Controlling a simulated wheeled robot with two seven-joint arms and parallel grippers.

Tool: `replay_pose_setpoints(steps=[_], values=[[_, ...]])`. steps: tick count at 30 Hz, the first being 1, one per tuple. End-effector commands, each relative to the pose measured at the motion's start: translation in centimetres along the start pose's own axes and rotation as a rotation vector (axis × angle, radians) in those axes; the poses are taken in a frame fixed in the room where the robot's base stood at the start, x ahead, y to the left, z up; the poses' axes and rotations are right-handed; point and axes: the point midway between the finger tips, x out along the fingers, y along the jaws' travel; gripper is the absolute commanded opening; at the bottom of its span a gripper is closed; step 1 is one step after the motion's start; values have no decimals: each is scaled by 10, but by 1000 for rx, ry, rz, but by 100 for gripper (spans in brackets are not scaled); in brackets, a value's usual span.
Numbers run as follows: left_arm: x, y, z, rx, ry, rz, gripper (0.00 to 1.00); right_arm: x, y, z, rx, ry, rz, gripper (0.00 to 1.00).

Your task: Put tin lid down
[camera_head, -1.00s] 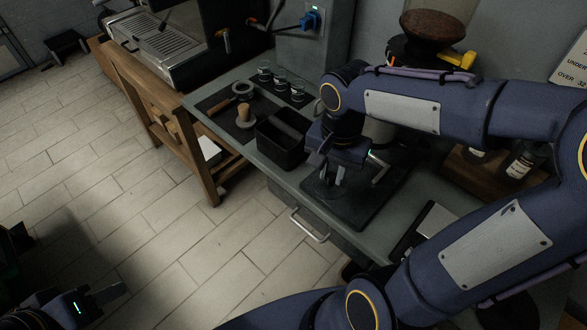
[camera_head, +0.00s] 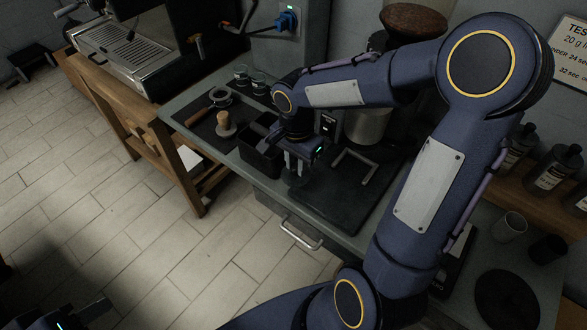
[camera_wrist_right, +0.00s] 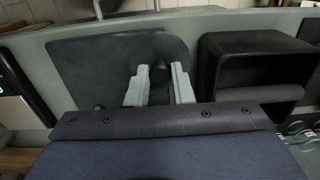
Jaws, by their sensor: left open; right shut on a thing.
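My right gripper (camera_head: 298,172) is low over the dark mat on the grey counter, just right of a black open box. In the right wrist view its two pale fingers (camera_wrist_right: 160,88) are closed around a small black knob, which I take for the knob of the tin lid (camera_wrist_right: 160,73). The lid's disc is hard to make out. Whether it touches the mat, I cannot tell. My left gripper (camera_head: 92,314) is at the bottom left over the floor, open and empty, partly out of view.
The black box (camera_head: 258,163) stands close left of the right gripper; it also shows in the right wrist view (camera_wrist_right: 222,75). The dark mat (camera_head: 340,198) has bare room to its right. A tamper (camera_head: 226,124) and small glasses (camera_head: 258,84) stand further left. A pale bent bar (camera_head: 352,166) is nearby.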

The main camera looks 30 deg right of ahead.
Motion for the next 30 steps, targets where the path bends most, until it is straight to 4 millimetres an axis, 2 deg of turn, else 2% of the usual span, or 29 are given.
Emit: replay_pose_setpoints(steps=[7,13,28,29,30], values=[[-1,0,0,0,0,0,43,15,-11,-5,1,-1,1,0],[0,0,0,0,0,0,43,43,-10,-4,0,-1,3,0],[8,-4,4,0,0,0,43,51,-11,-4,0,1,-1,0],[6,-3,3,0,0,0,43,50,-11,-5,0,1,-1,24],[6,-3,3,0,0,0,43,49,-11,-5,0,1,-1,30]])
